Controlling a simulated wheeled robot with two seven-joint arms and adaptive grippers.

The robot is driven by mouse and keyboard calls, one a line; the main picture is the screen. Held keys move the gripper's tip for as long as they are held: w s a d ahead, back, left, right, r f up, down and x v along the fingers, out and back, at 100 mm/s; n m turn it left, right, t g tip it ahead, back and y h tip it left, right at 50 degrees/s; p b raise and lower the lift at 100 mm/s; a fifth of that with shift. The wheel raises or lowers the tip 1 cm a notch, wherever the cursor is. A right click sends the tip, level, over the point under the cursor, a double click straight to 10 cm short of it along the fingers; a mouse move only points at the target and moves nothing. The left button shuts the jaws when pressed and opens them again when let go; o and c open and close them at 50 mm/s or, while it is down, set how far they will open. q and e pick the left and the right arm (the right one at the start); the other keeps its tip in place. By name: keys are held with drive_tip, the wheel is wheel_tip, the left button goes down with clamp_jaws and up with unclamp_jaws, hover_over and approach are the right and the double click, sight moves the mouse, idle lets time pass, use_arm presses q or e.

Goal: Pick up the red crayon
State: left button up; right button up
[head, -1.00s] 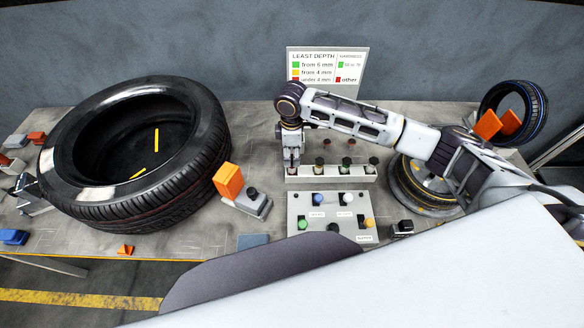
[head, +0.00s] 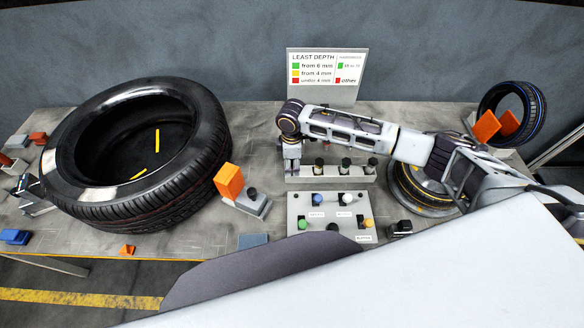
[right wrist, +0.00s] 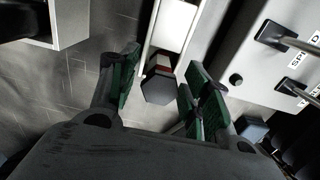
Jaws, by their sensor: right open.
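The red crayon (right wrist: 158,86), a dark hexagonal-ended stick with a red band, shows in the right wrist view between the fingers of my right gripper (right wrist: 163,76). Its far part is hidden. The green-padded fingers are open on either side of it, with gaps visible. In the head view my right gripper (head: 292,164) points down at the left end of the white rack (head: 330,180) and hides the crayon there. Several other dark-topped crayons (head: 346,164) stand upright in the rack to its right. My left gripper is not in view.
A button panel (head: 328,212) stands in front of the rack. A large tyre (head: 150,200) lies at the left, with an orange-topped block (head: 229,181) beside it. A sign (head: 322,75) stands behind the rack.

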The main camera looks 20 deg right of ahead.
drive_tip(key=shift+f, duration=0.65)
drive_tip(key=shift+c, duration=0.2)
drive_tip(key=c, duration=1)
